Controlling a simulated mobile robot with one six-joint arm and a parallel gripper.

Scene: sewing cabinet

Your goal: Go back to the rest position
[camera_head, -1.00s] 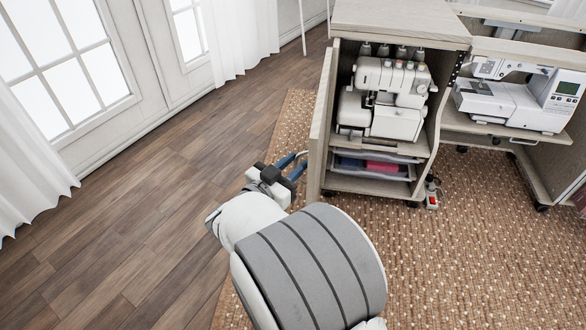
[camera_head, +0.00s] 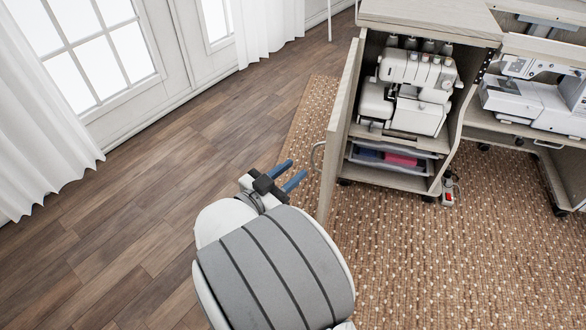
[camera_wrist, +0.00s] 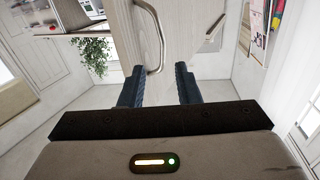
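My gripper (camera_head: 290,174) is open and empty, its two blue fingers apart, to the left of the open cabinet door in the head view. In the wrist view my gripper (camera_wrist: 158,84) shows its dark fingers spread, with nothing between them but the door behind. The cabinet door (camera_head: 341,130) stands swung open, seen nearly edge-on. Its curved metal handle (camera_head: 317,157) is to the right of the fingertips, apart from them. The handle (camera_wrist: 156,38) also shows in the wrist view, beyond the fingertips, on the pale wood door (camera_wrist: 185,55).
The sewing cabinet (camera_head: 430,14) holds a white serger (camera_head: 412,92) above trays (camera_head: 390,158). A sewing machine (camera_head: 530,98) stands on the right-hand shelf. A power strip (camera_head: 448,190) lies on the woven rug (camera_head: 420,260). The wood floor (camera_head: 150,180) at left is clear.

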